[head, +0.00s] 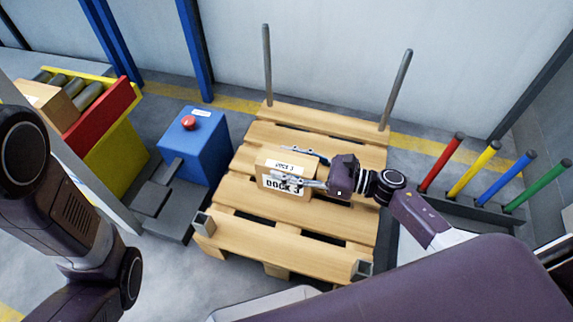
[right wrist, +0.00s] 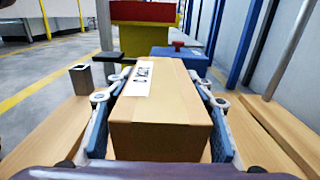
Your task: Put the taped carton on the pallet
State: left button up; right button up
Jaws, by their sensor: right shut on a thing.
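The carton (head: 270,167) is a small brown box with white labels that seem to read "DOCK". It is over the middle slats of the wooden pallet (head: 270,232). My right gripper (head: 296,170) reaches in from the right and is shut on the carton, one finger along each side. In the right wrist view the carton (right wrist: 160,108) sits level between the two blue-padded fingers (right wrist: 160,125). I cannot tell whether its underside touches the slats. My left arm shows at the left edge of the head view, but its gripper is out of view.
Two grey posts (head: 267,65) stand at the pallet's far corners, with short square sockets (head: 203,223) at the near ones. A blue box with a red button (head: 189,123) is left of it. Another carton (head: 50,103) lies on the roller conveyor. Coloured posts (head: 442,162) stand right.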

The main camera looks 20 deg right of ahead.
jog(key=shift+r, duration=0.15)
jog(key=o, duration=1.7)
jog(key=shift+f, duration=0.2)
jog(key=shift+r, duration=0.1)
